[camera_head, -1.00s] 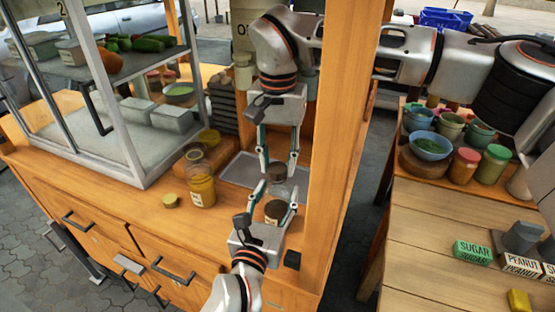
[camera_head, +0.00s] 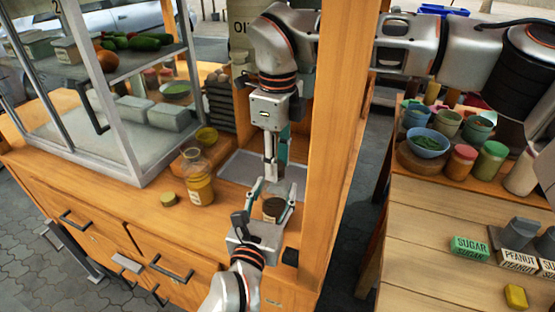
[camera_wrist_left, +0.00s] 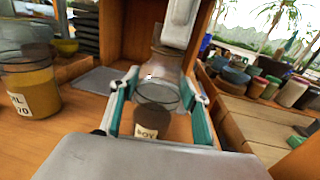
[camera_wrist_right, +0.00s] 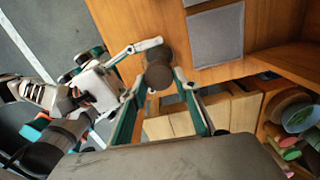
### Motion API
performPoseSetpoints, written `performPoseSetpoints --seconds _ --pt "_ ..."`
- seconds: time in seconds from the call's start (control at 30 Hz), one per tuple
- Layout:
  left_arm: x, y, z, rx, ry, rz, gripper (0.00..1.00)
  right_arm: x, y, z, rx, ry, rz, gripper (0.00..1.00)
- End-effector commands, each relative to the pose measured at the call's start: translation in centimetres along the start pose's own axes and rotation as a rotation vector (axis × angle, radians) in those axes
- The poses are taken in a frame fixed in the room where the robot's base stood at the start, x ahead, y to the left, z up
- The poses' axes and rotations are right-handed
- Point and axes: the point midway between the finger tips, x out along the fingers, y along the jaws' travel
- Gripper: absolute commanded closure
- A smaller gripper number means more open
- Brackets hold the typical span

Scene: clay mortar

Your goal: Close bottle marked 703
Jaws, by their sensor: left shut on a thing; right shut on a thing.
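My left gripper (camera_head: 268,208) is shut on a glass bottle with dark contents (camera_head: 272,209). The bottle stands upright and also shows in the left wrist view (camera_wrist_left: 150,122); its small white label is too blurred to read surely. My right gripper (camera_head: 271,178) points down above the bottle and is shut on a round brown cap, which shows between its fingertips in the right wrist view (camera_wrist_right: 158,76). The cap is over the bottle's clear neck (camera_wrist_left: 160,62). I cannot tell whether it is fully seated.
A yellow oil bottle (camera_head: 200,188) stands to the left, with a small round lid (camera_head: 168,199) on the counter beside it. A grey tray (camera_head: 240,168) lies behind. A wooden post (camera_head: 335,150) rises close to the right. The glass cabinet (camera_head: 125,150) stands at left.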

Motion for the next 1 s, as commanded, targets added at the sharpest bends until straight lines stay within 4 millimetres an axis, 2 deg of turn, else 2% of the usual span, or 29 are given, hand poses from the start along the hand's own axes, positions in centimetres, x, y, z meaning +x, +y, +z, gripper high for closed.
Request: performPoseSetpoints --seconds 1.0 --pt "0.00 0.07 -0.16 0.000 0.003 0.001 1.00 0.07 0.60 0.81 1.885 0.000 0.000 0.77"
